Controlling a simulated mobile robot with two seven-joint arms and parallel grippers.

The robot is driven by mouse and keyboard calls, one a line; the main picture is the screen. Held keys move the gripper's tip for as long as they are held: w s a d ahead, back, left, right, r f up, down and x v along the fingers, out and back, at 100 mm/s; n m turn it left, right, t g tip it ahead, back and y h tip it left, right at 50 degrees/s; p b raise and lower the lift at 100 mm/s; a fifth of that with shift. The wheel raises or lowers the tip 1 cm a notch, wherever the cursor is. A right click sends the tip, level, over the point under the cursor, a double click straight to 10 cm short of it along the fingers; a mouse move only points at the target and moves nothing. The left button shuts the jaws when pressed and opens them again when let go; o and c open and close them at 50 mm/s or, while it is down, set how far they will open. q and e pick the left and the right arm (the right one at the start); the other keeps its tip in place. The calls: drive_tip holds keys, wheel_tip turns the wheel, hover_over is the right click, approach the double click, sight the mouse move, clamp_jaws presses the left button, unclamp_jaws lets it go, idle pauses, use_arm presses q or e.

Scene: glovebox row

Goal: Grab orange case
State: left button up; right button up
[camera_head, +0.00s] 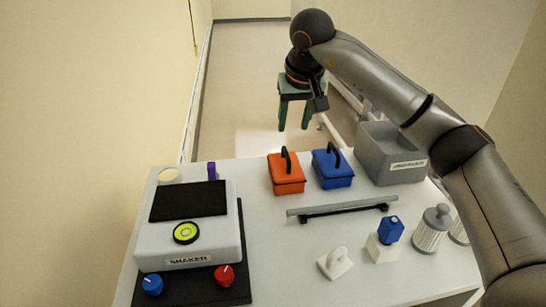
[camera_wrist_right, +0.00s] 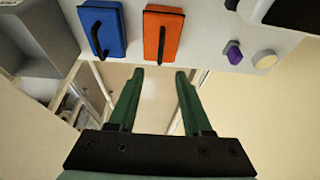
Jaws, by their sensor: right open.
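The orange case (camera_head: 286,178) with a black top handle stands upright near the far edge of the white table, left of a blue case. It also shows whole in the right wrist view (camera_wrist_right: 164,36), beyond my fingertips and near their midline. My right gripper (camera_head: 293,126) has two green fingers, spread apart and empty. In the head view it appears beyond the table's far edge, above the orange case in the picture and apart from it. Its fingers fill the lower middle of the right wrist view (camera_wrist_right: 159,72). My left gripper is not in view.
The blue case (camera_head: 333,170) stands close beside the orange one, with a grey bin (camera_head: 391,155) farther right. A grey bar (camera_head: 340,205) lies in front. A shaker (camera_head: 188,230) and a small purple object (camera_head: 212,171) are left. Some table is clear between shaker and orange case.

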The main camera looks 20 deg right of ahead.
sight(286, 153)
drive_tip(key=x, duration=1.2)
drive_tip(key=shift+w+f+p, duration=0.15)
drive_tip(key=shift+w+p, duration=0.2)
drive_tip(key=shift+p, duration=0.05)
clamp_jaws()
idle(1.0)
